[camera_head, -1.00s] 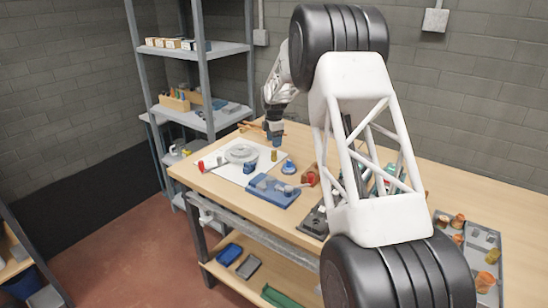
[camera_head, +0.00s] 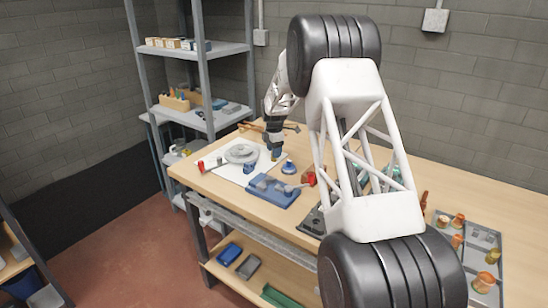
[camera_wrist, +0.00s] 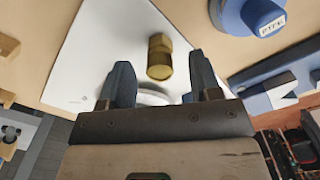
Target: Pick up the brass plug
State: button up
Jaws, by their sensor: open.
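My gripper (camera_wrist: 161,78) is open, with one dark finger on each side of the plug's near end in the picture; I see no contact. In the head view my gripper (camera_head: 274,152) is over the right edge of the white sheet (camera_head: 212,166), and the plug is mostly hidden there by the fingers.
A blue PTFE tape roll (camera_wrist: 262,17) is right of the plug. A blue tool block (camera_head: 272,190) lies in front, and a round grey part (camera_head: 241,152) sits on the sheet to the left. A grey tray (camera_head: 470,240) of brass fittings is at the far right.

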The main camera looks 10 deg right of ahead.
jog(key=shift+f, duration=1.35)
jog(key=c, duration=1)
